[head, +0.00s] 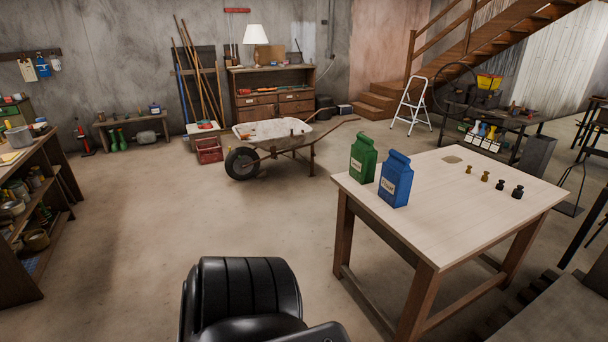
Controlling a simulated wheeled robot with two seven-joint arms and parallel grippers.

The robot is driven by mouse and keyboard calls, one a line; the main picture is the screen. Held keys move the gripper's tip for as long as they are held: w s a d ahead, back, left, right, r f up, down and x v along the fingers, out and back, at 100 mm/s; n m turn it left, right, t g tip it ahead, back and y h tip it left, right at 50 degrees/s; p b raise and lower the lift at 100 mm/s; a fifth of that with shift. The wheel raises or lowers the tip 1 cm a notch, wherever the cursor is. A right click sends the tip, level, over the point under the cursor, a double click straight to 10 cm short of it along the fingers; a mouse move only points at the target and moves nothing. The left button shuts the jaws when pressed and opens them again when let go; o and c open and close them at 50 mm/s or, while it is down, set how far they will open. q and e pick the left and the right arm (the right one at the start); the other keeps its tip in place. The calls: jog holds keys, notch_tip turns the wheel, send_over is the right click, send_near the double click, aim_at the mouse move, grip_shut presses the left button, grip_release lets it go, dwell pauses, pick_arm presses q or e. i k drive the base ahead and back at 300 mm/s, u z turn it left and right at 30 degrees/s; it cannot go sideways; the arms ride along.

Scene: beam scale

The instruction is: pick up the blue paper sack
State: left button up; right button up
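The blue paper sack (395,181) stands upright on the left part of the wooden table (465,220), with a pale label on its front. A green paper sack (362,158) stands just behind it to the left. Neither of my grippers shows in the head view. Nothing is touching the blue sack except the table top beneath it, as far as I can see.
A wheelbarrow (272,133) stands behind, left of the table. The floor left of the table is clear. A shelf unit (30,195) is at far left.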

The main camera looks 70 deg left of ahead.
aim_at(396, 176)
jog(key=u, duration=0.8)
jog(key=i, duration=1)
